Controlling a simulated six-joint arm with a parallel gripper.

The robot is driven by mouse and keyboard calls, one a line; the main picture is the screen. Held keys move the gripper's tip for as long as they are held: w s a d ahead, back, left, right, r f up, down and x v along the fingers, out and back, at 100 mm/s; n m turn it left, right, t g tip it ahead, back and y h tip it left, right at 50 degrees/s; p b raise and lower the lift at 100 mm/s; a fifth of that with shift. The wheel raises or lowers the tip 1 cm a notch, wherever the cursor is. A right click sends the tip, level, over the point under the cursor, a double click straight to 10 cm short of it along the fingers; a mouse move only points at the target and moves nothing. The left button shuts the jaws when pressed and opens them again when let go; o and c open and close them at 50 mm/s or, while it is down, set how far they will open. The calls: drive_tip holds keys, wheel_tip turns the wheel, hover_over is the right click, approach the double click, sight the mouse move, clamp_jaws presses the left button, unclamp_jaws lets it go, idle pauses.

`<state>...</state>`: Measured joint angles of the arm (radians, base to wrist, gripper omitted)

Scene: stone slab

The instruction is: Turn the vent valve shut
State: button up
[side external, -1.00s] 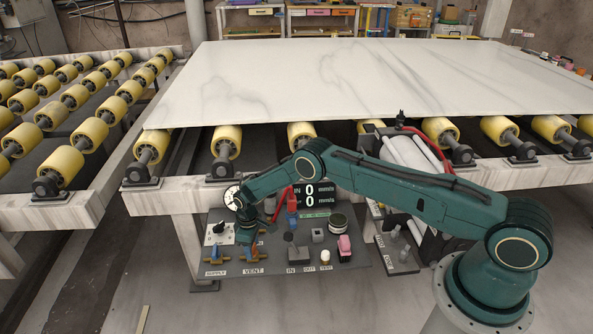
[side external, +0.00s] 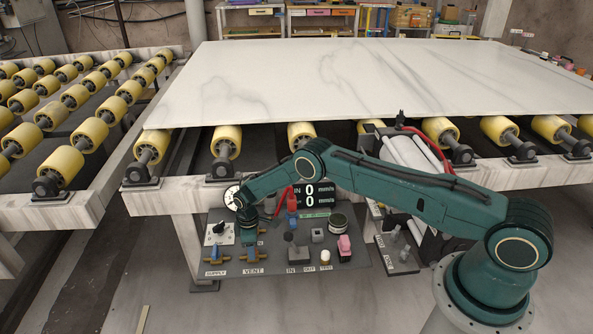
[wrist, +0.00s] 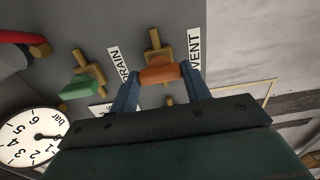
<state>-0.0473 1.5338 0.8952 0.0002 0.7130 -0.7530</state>
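In the wrist view the vent valve's orange handle (wrist: 160,74) lies crosswise over its brass body (wrist: 154,42), beside the VENT label (wrist: 195,48). My gripper (wrist: 161,72) has its two blue fingers apart, one at each end of the handle. The handle nearly fills the gap, and I cannot tell whether the fingers press on it. In the side view my gripper (side external: 248,240) points down at the vent valve (side external: 252,256), and mostly hides its handle.
A green-handled valve (wrist: 80,86) sits by the DRAIN label (wrist: 120,64), and a pressure gauge (wrist: 32,136) is nearby. The supply valve (side external: 217,254) is just left of the vent.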

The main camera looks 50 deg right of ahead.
drive_tip(key=o, duration=0.4)
drive_tip(key=shift+o, duration=0.2)
drive_tip(key=shift+r, duration=0.1)
wheel_tip(320, 180, up, 14)
idle(0.6)
idle(0.3)
